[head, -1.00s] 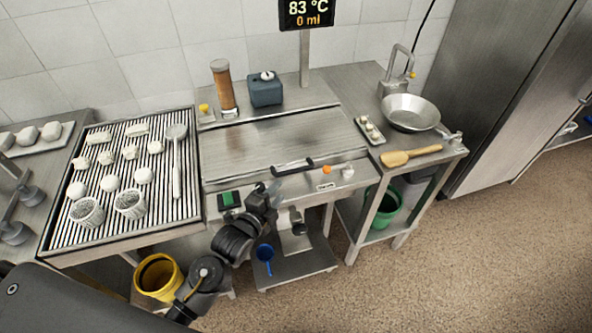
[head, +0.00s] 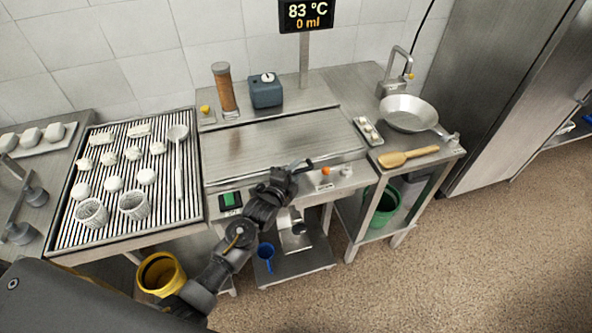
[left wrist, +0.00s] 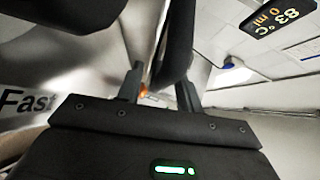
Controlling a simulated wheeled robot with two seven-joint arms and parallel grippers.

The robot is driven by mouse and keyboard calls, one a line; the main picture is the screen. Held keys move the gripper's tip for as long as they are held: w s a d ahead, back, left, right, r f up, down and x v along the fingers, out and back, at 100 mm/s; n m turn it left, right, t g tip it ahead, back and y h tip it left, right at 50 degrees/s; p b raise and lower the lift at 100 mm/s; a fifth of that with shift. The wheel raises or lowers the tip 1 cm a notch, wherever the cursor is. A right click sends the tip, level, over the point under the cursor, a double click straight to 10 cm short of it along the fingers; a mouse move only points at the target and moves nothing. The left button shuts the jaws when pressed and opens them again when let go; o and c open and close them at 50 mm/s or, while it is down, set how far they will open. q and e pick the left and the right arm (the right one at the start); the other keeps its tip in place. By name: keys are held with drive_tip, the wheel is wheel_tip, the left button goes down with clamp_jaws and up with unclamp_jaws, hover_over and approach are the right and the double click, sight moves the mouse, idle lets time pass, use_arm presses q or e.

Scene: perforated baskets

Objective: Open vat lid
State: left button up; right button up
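The vat has a flat steel lid (head: 280,138), lying closed in the middle of the head view. Its dark handle (head: 308,163) runs along the front edge, mostly hidden by my left gripper (head: 293,170). In the left wrist view the dark handle (left wrist: 175,40) runs between the two spread fingers of my left gripper (left wrist: 160,92). The fingers look open, with gaps beside the bar. My right gripper is not in view.
A draining rack (head: 60,215) with white cheeses and perforated baskets stands left. A steel pan (head: 408,113) and wooden paddle (head: 408,156) lie right. The display (head: 306,14) reads 83 °C, 0 ml.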

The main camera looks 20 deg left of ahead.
use_arm(q)
drive_tip(key=shift+w, duration=0.15)
drive_tip(key=shift+c, duration=0.4)
clamp_jaws()
drive_tip(key=shift+d, duration=0.1)
